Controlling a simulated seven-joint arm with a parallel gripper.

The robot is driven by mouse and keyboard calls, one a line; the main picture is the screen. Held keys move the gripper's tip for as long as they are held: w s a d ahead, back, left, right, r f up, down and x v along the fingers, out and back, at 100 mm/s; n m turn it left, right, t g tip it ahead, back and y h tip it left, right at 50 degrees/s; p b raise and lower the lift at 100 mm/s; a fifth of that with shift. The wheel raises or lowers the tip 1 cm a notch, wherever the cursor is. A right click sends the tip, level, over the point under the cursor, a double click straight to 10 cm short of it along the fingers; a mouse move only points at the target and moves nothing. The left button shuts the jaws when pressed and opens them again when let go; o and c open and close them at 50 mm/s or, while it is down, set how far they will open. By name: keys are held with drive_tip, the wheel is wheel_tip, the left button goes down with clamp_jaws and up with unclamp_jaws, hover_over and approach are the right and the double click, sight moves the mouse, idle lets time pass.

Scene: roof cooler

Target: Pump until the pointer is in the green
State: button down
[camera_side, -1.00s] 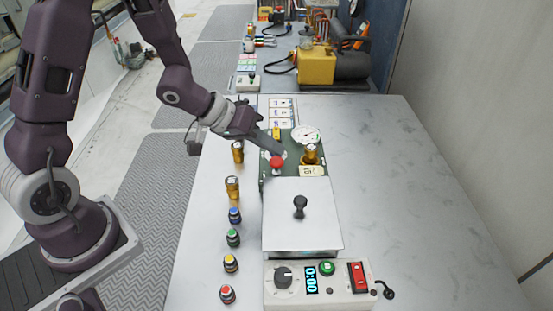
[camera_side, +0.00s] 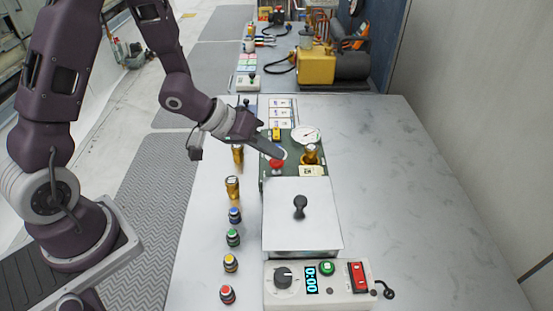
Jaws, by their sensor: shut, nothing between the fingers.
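A round white gauge (camera_side: 306,135) stands at the back of a green panel (camera_side: 291,140). A thin dark pointer shows on its face, but the picture is too small to tell a green zone or where the pointer lies against it. A red knob (camera_side: 277,164) sits on the front left of the panel. My gripper (camera_side: 281,154) is shut and empty, angled down from the left, with its tip just behind and above the red knob. I cannot tell whether they touch. A brass fitting (camera_side: 311,154) stands right of the knob.
A white box with a black-knobbed lid (camera_side: 317,229) stands in front of the panel. A timer unit (camera_side: 317,284) is nearer. Brass cylinders (camera_side: 232,187) and several coloured-top caps (camera_side: 233,237) line the left. The table's right side (camera_side: 420,190) is clear.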

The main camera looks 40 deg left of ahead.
sight(272, 161)
drive_tip(key=shift+f, duration=1.05)
idle(0.8)
drive_tip(key=shift+r, duration=1.65)
drive_tip(key=shift+a+r, duration=0.1)
drive_tip(key=shift+r, duration=2.4)
